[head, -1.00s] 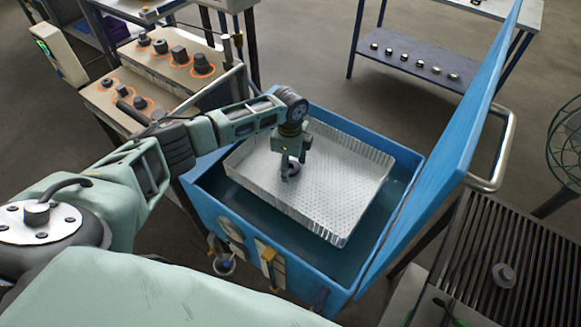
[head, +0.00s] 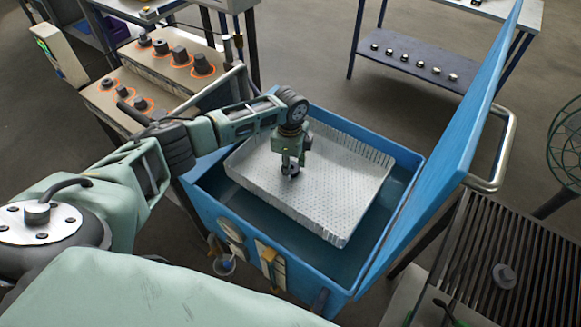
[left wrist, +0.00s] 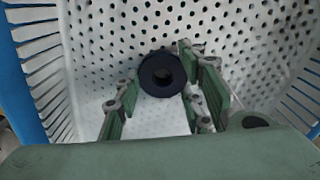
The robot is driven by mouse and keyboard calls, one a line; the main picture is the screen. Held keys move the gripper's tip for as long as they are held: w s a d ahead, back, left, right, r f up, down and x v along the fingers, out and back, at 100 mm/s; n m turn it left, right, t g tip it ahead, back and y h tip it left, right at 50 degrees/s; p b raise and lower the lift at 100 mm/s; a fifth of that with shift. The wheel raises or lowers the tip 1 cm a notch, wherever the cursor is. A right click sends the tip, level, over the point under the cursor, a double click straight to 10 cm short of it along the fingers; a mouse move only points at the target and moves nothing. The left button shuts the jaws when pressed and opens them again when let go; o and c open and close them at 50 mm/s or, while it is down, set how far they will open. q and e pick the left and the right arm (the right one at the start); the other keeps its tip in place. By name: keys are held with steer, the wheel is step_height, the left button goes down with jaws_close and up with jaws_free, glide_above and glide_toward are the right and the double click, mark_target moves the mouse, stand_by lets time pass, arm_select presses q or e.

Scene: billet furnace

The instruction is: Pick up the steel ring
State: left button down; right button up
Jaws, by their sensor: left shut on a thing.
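The dark steel ring (left wrist: 162,74) is between the fingertips of my left gripper (left wrist: 160,90) in the left wrist view, its hole facing the camera. My left gripper (head: 291,166) is shut on the ring and is over the perforated metal basket (head: 335,190) in the head view. There the ring is a small dark shape, partly hidden by the fingers. I cannot tell whether it touches the basket floor. My right gripper is in neither view.
The basket sits in a blue tank (head: 408,170) with its blue lid (head: 455,150) standing open at the right. A slatted grate (head: 490,235) with a small round grey part (head: 503,276) is at the right. A stepped rack (head: 150,70) holds several dark parts at the left.

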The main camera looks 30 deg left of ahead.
arm_select(q)
steer(key=shift+r, duration=0.1)
step_height(320, 180, up, 4)
steer(key=shift+w+b, duration=0.1)
steer(key=shift+b, duration=0.5)
steer(key=d+r+b, duration=0.1)
steer(key=d+r, duration=0.2)
steer(key=d, duration=0.2)
steer(key=w+d+r+b, duration=0.1)
steer(key=d+r, duration=0.3)
steer(key=d, duration=0.2)
steer(key=shift+d, duration=0.3)
